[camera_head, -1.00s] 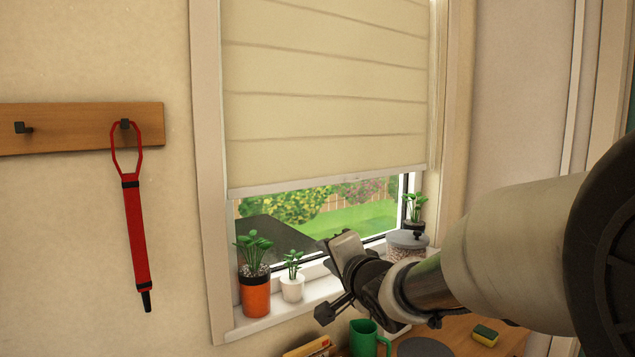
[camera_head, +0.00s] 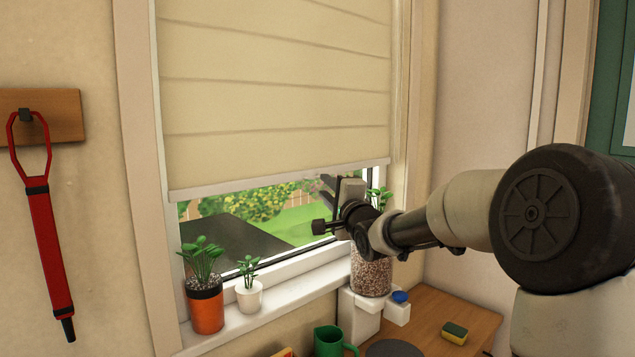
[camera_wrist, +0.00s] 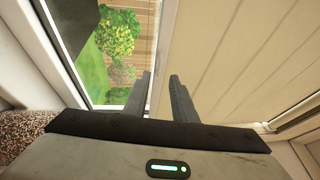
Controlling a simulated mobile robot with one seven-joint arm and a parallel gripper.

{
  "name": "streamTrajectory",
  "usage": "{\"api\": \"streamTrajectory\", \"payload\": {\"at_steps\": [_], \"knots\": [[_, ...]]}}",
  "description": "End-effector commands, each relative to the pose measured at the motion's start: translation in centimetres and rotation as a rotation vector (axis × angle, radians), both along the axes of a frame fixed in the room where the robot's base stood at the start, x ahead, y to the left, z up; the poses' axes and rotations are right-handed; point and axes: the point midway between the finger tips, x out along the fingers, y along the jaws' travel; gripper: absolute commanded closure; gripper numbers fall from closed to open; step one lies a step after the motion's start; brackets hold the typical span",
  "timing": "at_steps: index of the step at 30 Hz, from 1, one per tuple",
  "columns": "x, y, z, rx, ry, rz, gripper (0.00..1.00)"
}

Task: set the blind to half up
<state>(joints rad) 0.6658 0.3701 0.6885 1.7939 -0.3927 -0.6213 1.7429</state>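The cream blind (camera_head: 275,85) hangs low over the window, with a strip of glass showing below it. Its pale bottom rail (camera_head: 250,187) runs across the window above the sill. In the head view my gripper (camera_head: 328,181) is near the right part of this rail. In the wrist view the blind (camera_wrist: 235,60) fills the right side and the garden the left. My gripper (camera_wrist: 160,75) shows two separated fingers with nothing held. The rail's edge (camera_wrist: 165,45) lines up with the gap between them. I cannot tell whether the fingers touch it.
An orange potted plant (camera_head: 206,310) and a white potted plant (camera_head: 249,295) stand on the sill (camera_head: 265,318) at left. A filled glass jar (camera_head: 371,274) stands just below my gripper. A green mug (camera_head: 329,341) and a sponge (camera_head: 455,333) are lower down.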

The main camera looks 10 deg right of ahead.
Motion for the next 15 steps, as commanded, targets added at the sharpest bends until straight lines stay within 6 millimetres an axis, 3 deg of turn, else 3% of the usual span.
{"api": "streamTrajectory", "payload": {"at_steps": [6, 15], "knots": [[4.3, 1.0, 0.4, 0.001, 0.002, 0.002, 0.76], [6.8, 1.3, 0.8, -0.001, 0.001, 0.0, 0.76]]}}
